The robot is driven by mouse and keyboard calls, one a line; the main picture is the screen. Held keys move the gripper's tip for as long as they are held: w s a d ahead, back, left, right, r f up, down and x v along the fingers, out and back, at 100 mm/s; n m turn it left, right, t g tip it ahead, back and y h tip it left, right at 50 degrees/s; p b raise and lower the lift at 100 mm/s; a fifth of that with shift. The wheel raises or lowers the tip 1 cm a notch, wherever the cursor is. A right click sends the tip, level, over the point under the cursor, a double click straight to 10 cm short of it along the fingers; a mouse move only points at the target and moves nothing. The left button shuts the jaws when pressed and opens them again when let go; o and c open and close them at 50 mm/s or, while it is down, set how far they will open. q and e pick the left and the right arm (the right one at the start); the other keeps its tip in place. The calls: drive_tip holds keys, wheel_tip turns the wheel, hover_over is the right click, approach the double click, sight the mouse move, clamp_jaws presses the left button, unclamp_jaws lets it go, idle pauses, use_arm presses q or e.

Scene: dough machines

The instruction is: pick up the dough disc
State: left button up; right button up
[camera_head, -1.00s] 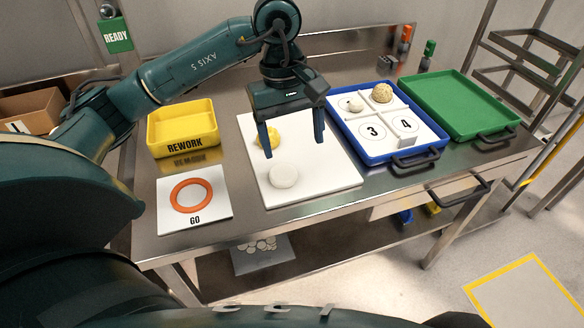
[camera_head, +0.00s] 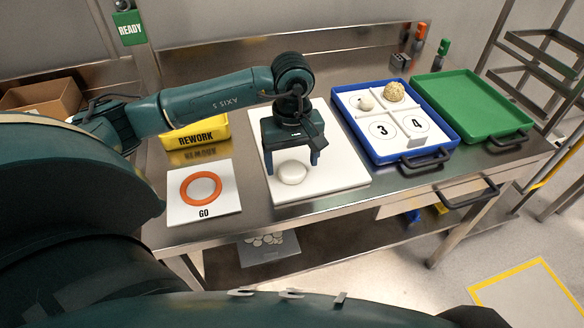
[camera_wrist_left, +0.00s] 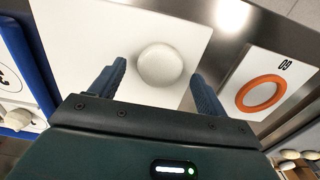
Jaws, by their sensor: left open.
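The dough disc (camera_head: 292,173) is pale, round and flat, and lies near the front of the white board (camera_head: 343,178). My left gripper (camera_head: 292,166) is open and empty above the board, pointing down, with one finger to each side of the disc as seen from the head. In the left wrist view the disc (camera_wrist_left: 160,65) shows between the two fingertips, a little beyond them. I cannot tell exactly how high the fingertips are above the board. My right gripper is not in view.
A white GO card with an orange ring (camera_head: 182,190) lies left of the board. The yellow REWORK bin (camera_head: 195,135) is behind it, partly hidden by my arm. Right of the board are a blue numbered tray (camera_head: 377,156) with several pieces and an empty green tray (camera_head: 470,105).

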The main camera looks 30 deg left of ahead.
use_arm(q)
drive_tip(key=shift+f, duration=0.85)
drive_tip(key=shift+c, duration=0.4)
drive_tip(key=c, duration=1)
